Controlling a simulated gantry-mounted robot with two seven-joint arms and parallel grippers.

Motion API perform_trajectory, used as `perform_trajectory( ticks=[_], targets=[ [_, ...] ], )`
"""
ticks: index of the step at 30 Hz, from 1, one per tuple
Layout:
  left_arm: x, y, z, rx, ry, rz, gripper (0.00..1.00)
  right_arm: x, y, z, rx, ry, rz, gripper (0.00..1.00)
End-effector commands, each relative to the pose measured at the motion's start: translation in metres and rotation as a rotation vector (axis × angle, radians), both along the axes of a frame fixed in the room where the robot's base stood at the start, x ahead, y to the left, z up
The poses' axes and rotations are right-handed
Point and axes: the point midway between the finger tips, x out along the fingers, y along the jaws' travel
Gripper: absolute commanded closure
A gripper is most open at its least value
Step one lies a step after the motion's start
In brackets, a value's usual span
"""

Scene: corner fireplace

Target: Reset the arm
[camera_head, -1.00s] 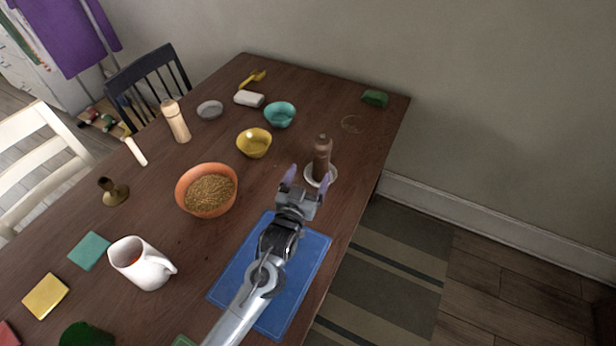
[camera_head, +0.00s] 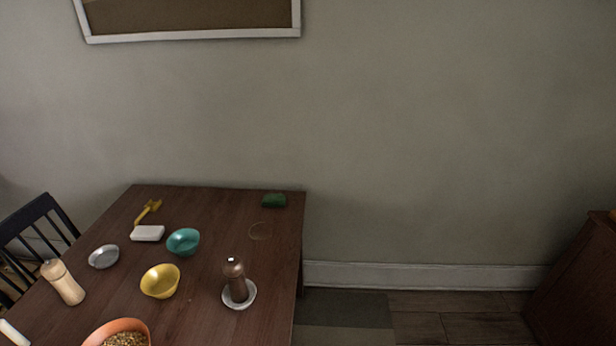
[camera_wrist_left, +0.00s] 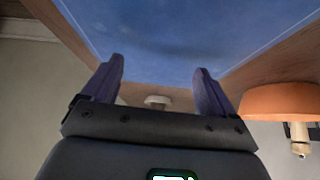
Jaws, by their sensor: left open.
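My left gripper (camera_wrist_left: 158,84) shows in the left wrist view with its two purple fingers apart and nothing between them. That view is upside down. The blue board (camera_wrist_left: 170,35) lies on the table beyond the fingers, with a gap I cannot judge. The orange bowl (camera_wrist_left: 280,101) is at the right of that view. In the head view neither arm shows. The brown mill (camera_head: 234,277) stands upright on a small white dish (camera_head: 247,300) near the table's right edge.
The wooden table (camera_head: 205,325) also holds a yellow bowl (camera_head: 160,281), a teal bowl (camera_head: 183,241), a white block (camera_head: 147,233), a grey dish (camera_head: 103,257), a pale mill (camera_head: 63,282) and a green sponge (camera_head: 273,200). A dark chair (camera_head: 40,240) stands left. Floor is clear right of the table.

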Motion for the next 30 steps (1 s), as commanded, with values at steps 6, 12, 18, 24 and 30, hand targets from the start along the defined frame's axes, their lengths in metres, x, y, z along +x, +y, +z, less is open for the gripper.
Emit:
perform_trajectory(
  ticks=[6,12,18,24,30],
  targets=[
    [-0.107,0.012,0.016,0.07,0.322,-0.049,0.13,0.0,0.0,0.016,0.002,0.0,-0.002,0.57],
    [-0.1,0.011,0.076,0.066,0.31,-0.046,0.13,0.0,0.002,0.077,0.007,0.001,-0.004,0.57],
    [-0.1,0.011,0.141,0.066,0.309,-0.046,0.13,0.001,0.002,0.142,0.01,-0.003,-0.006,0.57],
    [-0.099,0.011,0.212,0.065,0.309,-0.045,0.13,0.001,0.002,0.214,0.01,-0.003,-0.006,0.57],
    [-0.099,0.011,0.283,0.065,0.308,-0.045,0.13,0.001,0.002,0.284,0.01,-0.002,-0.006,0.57]
  ],
)
